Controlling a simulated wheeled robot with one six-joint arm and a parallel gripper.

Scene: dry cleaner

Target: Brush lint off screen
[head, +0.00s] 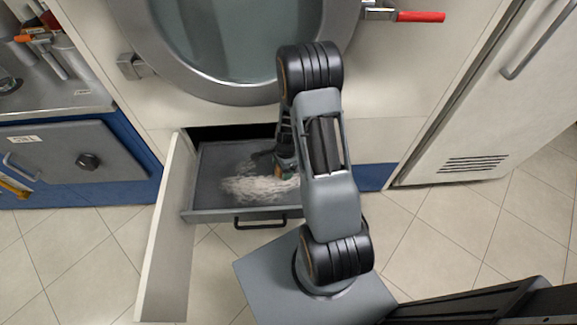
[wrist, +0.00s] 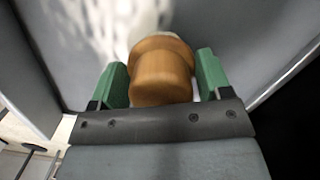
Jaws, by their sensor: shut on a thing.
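The lint screen (head: 215,158) is a dark grey panel lying inside an open drawer under the round machine door. A whitish patch of lint (head: 255,188) covers its middle and front; lint also shows blurred at the top of the wrist view (wrist: 105,25). My gripper (head: 287,168) is down at the drawer, partly hidden by my arm. In the wrist view, my gripper's green fingers (wrist: 163,82) are shut on a wooden handle (wrist: 160,75), likely the brush. Its bristle end is mostly hidden, so I cannot tell whether it touches the lint.
The drawer front has a dark handle (head: 262,222). An open pale door panel (head: 168,235) stands left of the drawer. The round machine door (head: 180,75) is above. A counter with tools (head: 50,90) is at left, a white cabinet (head: 470,130) at right. Tiled floor is clear at front left.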

